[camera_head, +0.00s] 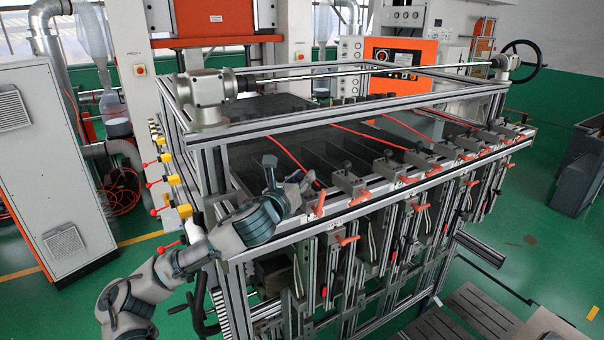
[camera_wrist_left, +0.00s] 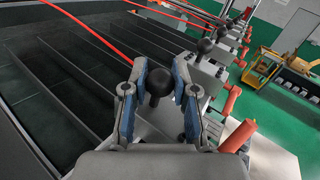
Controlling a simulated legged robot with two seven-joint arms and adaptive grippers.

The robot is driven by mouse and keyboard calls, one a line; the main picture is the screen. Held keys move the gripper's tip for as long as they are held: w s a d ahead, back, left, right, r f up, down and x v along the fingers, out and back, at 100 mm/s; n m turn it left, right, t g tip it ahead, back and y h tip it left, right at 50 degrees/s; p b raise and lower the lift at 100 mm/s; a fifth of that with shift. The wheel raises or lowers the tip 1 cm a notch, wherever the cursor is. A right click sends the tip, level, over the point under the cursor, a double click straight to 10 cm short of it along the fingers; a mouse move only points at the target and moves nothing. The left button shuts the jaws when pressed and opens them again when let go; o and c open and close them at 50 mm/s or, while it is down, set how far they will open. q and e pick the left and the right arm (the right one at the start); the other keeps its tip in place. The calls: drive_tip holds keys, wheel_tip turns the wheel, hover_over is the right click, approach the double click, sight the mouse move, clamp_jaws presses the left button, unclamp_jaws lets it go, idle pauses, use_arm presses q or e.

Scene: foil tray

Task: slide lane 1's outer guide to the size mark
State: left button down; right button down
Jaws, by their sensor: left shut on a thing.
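My left gripper (camera_head: 306,182) reaches in from the left over the front edge of the machine, at the nearest lane. In the left wrist view my left gripper (camera_wrist_left: 158,92) has its two fingers on either side of a black ball knob (camera_wrist_left: 158,76), and it is shut on that knob. The knob appears to belong to the nearest guide block; the fingers hide much of the block. In the head view the gripper covers the knob. I cannot make out the size mark. My right gripper is not in view.
Further guide blocks with black knobs (camera_head: 347,166) and orange clamp handles (camera_head: 319,203) run along the front rail. Dark lanes (camera_wrist_left: 60,85) lie to the left. A metal frame (camera_head: 330,121) surrounds the top.

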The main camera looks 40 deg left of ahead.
use_arm(q)
drive_tip(key=shift+w+f, duration=0.15)
drive_tip(key=shift+w, duration=0.3)
drive_tip(key=shift+s+d, duration=0.1)
drive_tip(key=shift+d, duration=0.05)
drive_tip(key=shift+s, duration=0.3)
drive_tip(key=c, duration=0.9)
unclamp_jaws()
drive_tip(key=shift+s+a, duration=0.2)
drive_tip(key=shift+a, duration=0.25)
drive_tip(key=shift+w, duration=0.1)
drive_tip(key=shift+d, duration=0.15)
drive_tip(key=shift+s+d, duration=0.15)
drive_tip(key=shift+s, duration=0.3)
drive_tip(key=s, duration=0.6)
drive_tip(key=s+d, duration=0.1)
drive_tip(key=s, duration=0.3)
drive_tip(key=shift+d, duration=0.1)
drive_tip(key=shift+s, duration=0.45)
drive_tip(key=shift+f, duration=0.1)
drive_tip(key=shift+d, duration=0.1)
